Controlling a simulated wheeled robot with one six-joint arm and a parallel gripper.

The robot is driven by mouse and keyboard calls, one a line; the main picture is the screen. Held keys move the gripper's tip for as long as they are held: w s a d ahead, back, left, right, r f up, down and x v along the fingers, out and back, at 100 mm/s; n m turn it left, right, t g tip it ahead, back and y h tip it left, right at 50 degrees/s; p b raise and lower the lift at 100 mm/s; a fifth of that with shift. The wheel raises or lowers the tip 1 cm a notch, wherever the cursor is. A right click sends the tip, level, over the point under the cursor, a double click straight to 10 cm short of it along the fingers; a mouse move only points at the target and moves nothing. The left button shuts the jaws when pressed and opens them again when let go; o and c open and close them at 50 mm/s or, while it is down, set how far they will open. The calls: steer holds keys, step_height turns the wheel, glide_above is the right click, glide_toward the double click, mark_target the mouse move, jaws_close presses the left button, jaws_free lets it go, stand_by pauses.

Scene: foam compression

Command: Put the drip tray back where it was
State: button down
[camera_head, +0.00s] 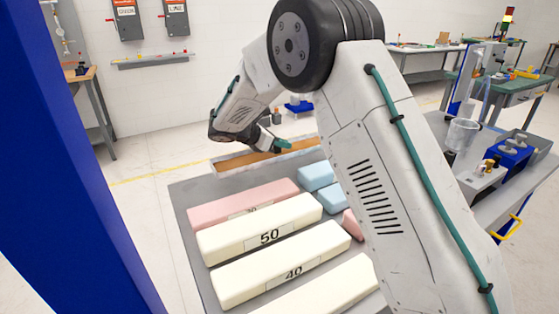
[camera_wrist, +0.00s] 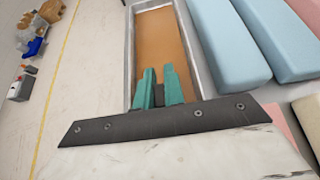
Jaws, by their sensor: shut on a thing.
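The drip tray (camera_head: 250,161) is a long, shallow tray with a light grey rim and an orange-brown inside. In the head view it lies along the far edge of the grey table, beyond the foam blocks. In the wrist view the drip tray (camera_wrist: 130,48) runs away from my gripper, and its near end is hidden. My gripper (camera_head: 285,146) has teal fingers, which also show in the wrist view (camera_wrist: 160,86). They are at the tray, closed on it with a narrow gap between them. The exact contact is hidden, and I cannot tell whether the tray is lifted.
Pink (camera_head: 240,203), cream (camera_head: 250,231) and light blue (camera_head: 316,177) foam blocks lie close in front of the tray on the grey table (camera_head: 185,215). A blue post (camera_head: 70,160) stands at left. A side bench with a clear beaker (camera_head: 461,134) is at right.

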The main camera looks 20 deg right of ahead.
mark_target(251, 161)
steer(key=shift+a+f, duration=0.1)
steer(key=shift+f, duration=2.65)
steer(key=shift+f, duration=0.15)
steer(key=c, duration=1.5)
jaws_free()
steer(key=shift+a+r, duration=0.25)
steer(key=shift+r, duration=0.05)
steer(key=v, duration=1.1)
steer(key=shift+s+a+r, duration=0.1)
steer(key=shift+a, duration=0.05)
